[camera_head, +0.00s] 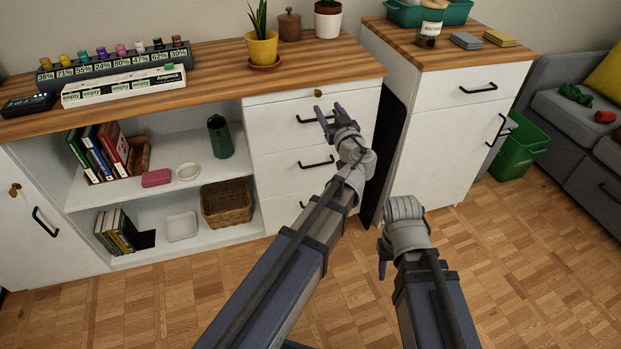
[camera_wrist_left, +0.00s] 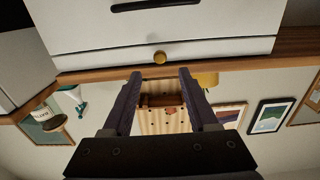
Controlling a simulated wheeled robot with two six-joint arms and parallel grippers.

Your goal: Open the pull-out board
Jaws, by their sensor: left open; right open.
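The pull-out board (camera_head: 280,98) is a thin white front just under the wooden desktop, above the top drawer. Its small round brass knob (camera_head: 318,93) sits near the middle. In the upside-down left wrist view, the board (camera_wrist_left: 220,48) is a white strip beside the wood edge, with the knob (camera_wrist_left: 159,57) just beyond the fingertips. It lies between the two fingers' lines. My left gripper (camera_head: 329,110) is open, empty and in front of the knob, apart from it. My right gripper (camera_head: 383,262) hangs low on the right over the floor, its fingers partly hidden.
Drawers with black handles (camera_head: 316,163) lie below the board. Open shelves (camera_head: 160,195) with books and a basket are to the left. A white cabinet (camera_head: 445,140) stands right, past a dark gap. The desktop (camera_head: 215,80) carries a yellow-potted plant (camera_head: 262,48).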

